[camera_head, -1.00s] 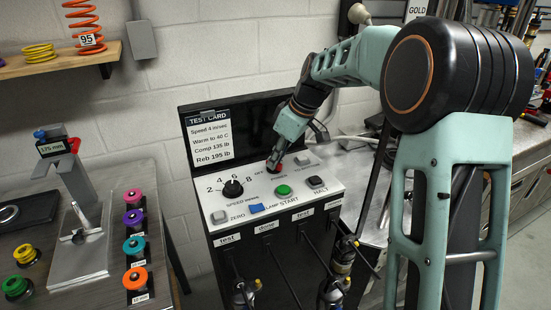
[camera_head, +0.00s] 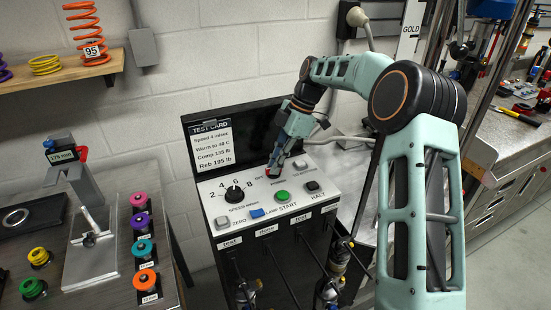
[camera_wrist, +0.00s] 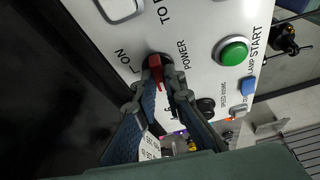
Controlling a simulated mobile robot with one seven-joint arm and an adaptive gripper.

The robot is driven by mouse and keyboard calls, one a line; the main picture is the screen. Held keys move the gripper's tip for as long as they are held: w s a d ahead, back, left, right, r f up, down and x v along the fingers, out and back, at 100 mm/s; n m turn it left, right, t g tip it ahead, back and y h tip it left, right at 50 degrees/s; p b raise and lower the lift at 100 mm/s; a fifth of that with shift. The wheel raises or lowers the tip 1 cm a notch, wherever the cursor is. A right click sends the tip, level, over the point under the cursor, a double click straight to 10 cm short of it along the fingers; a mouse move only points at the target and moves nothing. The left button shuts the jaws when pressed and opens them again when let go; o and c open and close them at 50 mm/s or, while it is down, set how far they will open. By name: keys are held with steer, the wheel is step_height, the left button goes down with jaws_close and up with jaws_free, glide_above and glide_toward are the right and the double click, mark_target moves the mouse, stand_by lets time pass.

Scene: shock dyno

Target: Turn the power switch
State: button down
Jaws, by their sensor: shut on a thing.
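The power switch has a red lever on a dark round base. It stands at the back of the sloped white control panel (camera_head: 222,208), and its red part (camera_head: 268,172) shows just below my fingertips. In the wrist view the red lever (camera_wrist: 155,68) lies between the two fingers of my gripper (camera_wrist: 160,82), beside the printed words ON and POWER. My gripper (camera_head: 272,168) reaches down from above and is shut on the lever. The fingers hide part of the switch and some of its lettering.
A green START button (camera_head: 282,196), a black speed knob (camera_head: 234,193), a blue clamp switch (camera_head: 257,212) and a HALT button (camera_head: 313,186) sit close on the same panel. A dark screen with a test card (camera_head: 211,146) rises behind.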

steer(key=shift+w+n+p, duration=0.1)
steer(key=shift+n+p, duration=0.2)
steer(key=shift+n, duration=0.3)
steer(key=c, duration=2)
jaws_free()
steer(key=shift+r, duration=0.1)
steer(key=v, duration=1.2)
steer(key=shift+w+a, duration=0.1)
steer(key=shift+w, duration=0.05)
steer(key=shift+a, duration=0.1)
